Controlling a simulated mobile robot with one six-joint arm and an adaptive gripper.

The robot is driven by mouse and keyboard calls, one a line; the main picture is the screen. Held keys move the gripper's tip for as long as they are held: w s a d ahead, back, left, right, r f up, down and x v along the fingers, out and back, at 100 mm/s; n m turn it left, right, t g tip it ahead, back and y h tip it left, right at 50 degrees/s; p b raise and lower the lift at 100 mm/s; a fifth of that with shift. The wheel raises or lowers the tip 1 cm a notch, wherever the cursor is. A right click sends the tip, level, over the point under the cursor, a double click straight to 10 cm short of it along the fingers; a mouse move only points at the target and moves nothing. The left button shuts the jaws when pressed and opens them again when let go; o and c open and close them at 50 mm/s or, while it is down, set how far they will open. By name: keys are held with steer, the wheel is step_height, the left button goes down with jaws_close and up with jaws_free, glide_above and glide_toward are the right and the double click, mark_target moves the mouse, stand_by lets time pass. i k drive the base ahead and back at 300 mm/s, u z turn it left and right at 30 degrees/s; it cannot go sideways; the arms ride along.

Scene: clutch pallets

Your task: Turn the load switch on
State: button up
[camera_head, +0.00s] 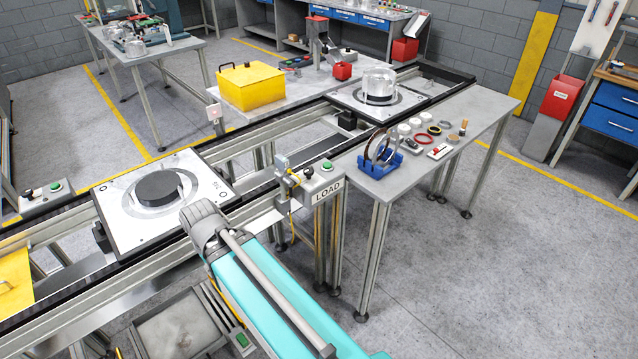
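The load switch box (316,186) is a small grey box with a plate reading LOAD, on a post beside the conveyor near the middle of the view. On its top are a green button (327,166) and a black knob (308,173). The knob is too small to tell which way it is set. My teal arm reaches in from the bottom, and its grey joint lies left of and below the box. My gripper is not visible, and nothing of mine is seen touching the box.
A sensor bracket with a yellow cable (283,170) stands just left of the box. Pallets (130,214) sit on the black-railed conveyor at left and back right. A parts table (400,190) stands close to the right. Open floor (490,290) lies at lower right.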

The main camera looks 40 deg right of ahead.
mark_target(308, 171)
steer(key=z, duration=0.55)
steer(key=k, duration=1.35)
steer(key=z, duration=0.8)
steer(key=i, duration=1.65)
steer(key=u, duration=0.75)
